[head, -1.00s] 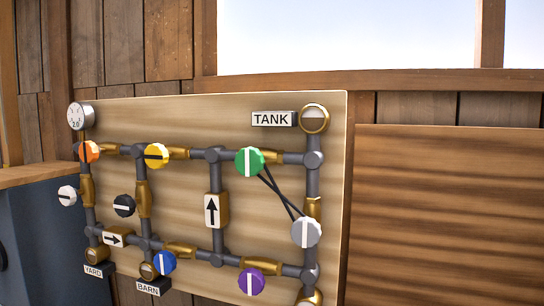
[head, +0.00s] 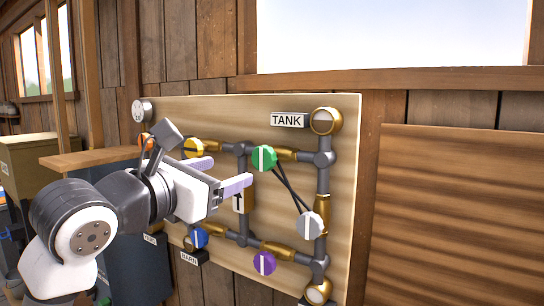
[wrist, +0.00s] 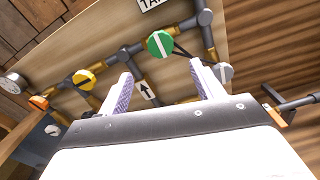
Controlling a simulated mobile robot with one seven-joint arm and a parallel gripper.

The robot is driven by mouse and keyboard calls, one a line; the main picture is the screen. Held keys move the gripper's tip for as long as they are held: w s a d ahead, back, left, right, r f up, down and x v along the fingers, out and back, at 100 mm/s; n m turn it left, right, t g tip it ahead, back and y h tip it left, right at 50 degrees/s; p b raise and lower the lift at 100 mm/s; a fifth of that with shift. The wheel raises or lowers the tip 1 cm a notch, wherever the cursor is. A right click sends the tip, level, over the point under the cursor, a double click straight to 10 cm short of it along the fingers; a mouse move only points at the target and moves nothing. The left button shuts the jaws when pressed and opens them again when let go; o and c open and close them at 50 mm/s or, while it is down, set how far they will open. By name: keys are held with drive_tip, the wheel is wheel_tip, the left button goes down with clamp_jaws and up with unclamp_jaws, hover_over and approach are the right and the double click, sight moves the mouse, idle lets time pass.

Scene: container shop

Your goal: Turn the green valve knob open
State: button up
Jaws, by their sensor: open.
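The green valve knob (head: 264,158) sits on the upper pipe of a wooden panel, its white bar close to vertical in the head view. A dark link runs from it to the grey knob (head: 310,225) below right. My gripper (head: 219,174) is open and empty, in front of the panel, left of and slightly below the green knob. In the wrist view the green knob (wrist: 160,44) shows beyond and between the two fingers, apart from them.
A yellow knob (head: 194,148), a blue knob (head: 199,238) and a purple knob (head: 265,263) are on the same panel (head: 340,150). An arrow plate (head: 239,201) is on the middle pipe, close to the fingers in view. A blue cabinet (head: 135,240) stands left.

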sight(261, 160)
drive_tip(key=p+x, duration=0.4)
drive_tip(key=x, duration=0.7)
drive_tip(key=shift+d+r, duration=0.1)
drive_tip(key=shift+r, duration=0.05)
drive_tip(key=shift+w+d+p, duration=0.3)
drive_tip(key=shift+w+d, duration=0.05)
drive_tip(key=shift+w, duration=0.2)
drive_tip(key=c, duration=1)
